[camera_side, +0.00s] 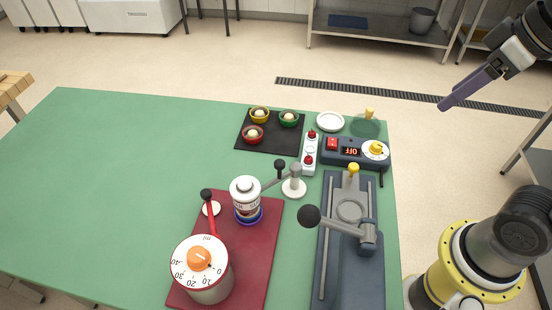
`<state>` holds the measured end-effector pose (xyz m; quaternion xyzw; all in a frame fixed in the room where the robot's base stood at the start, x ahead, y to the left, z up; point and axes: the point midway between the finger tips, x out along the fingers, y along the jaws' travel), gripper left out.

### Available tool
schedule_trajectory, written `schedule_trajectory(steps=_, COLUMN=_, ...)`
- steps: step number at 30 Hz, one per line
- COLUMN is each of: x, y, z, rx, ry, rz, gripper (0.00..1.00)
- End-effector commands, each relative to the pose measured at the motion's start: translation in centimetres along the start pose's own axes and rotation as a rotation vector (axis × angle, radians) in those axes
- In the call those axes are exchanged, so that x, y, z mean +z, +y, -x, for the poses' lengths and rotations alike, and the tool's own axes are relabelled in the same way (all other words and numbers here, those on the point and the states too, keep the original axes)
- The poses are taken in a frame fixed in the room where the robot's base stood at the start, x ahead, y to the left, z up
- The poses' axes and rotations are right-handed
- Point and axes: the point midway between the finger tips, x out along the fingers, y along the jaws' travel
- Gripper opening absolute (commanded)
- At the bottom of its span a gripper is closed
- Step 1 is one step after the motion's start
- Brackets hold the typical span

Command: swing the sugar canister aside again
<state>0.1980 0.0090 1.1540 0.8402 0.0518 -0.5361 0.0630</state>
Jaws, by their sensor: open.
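The sugar canister (246,191) is a white cylinder with a partly readable label, upright over the dark red mat (262,245). A grey arm runs from it to a post on a round white base (294,190) at its right. A black knob (280,164) stands up from that arm. A blue-rimmed round piece (249,216) shows under the canister; what it belongs to is partly hidden. My gripper (445,104) is open and empty at the upper right, well away from the canister and beyond the table's right edge. Its purple fingers overlap in this view.
A large dial timer (200,258) with a red black-knobbed handle stands at the mat's front. A lever press (366,236) is at the right, behind it a control box (345,151) reading OFF. A black tray (262,143) holds three bowls. The green table's left (110,190) is clear.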

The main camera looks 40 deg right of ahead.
Motion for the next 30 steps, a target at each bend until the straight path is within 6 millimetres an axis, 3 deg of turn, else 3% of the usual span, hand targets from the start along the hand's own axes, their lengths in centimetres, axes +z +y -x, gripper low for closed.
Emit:
schedule_trajectory(steps=1, x=-1.8, y=-0.3, z=0.3, rx=-0.013, ry=-0.020, rz=0.036, gripper=0.59)
schedule_trajectory(steps=8, x=-9.5, y=-3.0, z=-0.1, rx=-0.073, ry=-0.121, rz=0.214, gripper=0.59)
schedule_trajectory(steps=16, x=-16.7, y=-9.5, z=-4.5, rx=-0.139, ry=-0.249, rz=0.421, gripper=0.59)
schedule_trajectory(steps=21, x=-18.8, y=-14.4, z=-8.7, rx=-0.167, ry=-0.322, rz=0.523, gripper=0.59)
schedule_trajectory(steps=24, x=-18.9, y=-16.7, z=-10.8, rx=-0.176, ry=-0.356, rz=0.565, gripper=0.59)
schedule_trajectory(steps=30, x=-17.8, y=-18.8, z=-12.9, rx=-0.183, ry=-0.405, rz=0.610, gripper=0.59)
